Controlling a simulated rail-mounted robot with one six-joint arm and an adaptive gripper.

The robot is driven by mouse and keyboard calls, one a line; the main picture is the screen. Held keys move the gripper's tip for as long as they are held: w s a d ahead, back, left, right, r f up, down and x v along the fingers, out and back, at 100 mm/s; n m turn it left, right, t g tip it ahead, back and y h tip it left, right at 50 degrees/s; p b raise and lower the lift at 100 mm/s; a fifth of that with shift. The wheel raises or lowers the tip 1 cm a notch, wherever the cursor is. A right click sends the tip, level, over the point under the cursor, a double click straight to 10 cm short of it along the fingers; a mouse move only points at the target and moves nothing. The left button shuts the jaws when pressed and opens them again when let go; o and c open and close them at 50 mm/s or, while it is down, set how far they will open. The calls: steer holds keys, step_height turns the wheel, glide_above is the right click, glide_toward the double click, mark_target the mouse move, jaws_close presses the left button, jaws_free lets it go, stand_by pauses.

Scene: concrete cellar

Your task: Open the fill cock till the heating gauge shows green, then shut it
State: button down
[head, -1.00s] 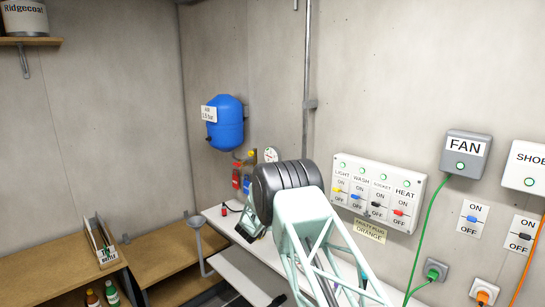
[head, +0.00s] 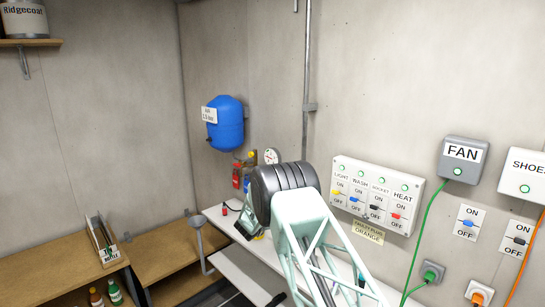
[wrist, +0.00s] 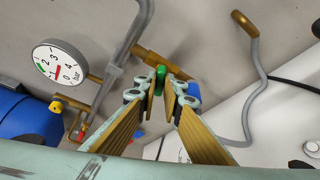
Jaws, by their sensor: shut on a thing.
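In the wrist view the fill cock's green handle (wrist: 160,80) sits between the fingertips of my gripper (wrist: 160,88), which is shut on it. The handle is on a brass fitting (wrist: 152,60) joined to grey pipework. The heating gauge (wrist: 60,64) is left of the gripper, a white dial marked 0 to 4 bar with a green and a red mark. I cannot tell the needle's reading surely. The gauge also shows small in the head view (head: 271,156), unreadable. There my arm hides the cock and fingers.
A blue vessel (head: 226,124) hangs on the wall left of the gauge. A switch panel (head: 377,194) and a FAN box (head: 465,159) are on the wall to the right. In the wrist view a bent grey hose (wrist: 256,75) with a brass end lies right of my gripper.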

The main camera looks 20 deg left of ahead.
steer(key=shift+r+n+g+p, duration=0.2)
steer(key=shift+n+g+p, duration=0.15)
steer(key=shift+p, duration=0.85)
steer(key=shift+n+h, duration=0.3)
steer(key=shift+n, duration=0.15)
steer(key=shift+f, duration=0.1)
stand_by(6.2)
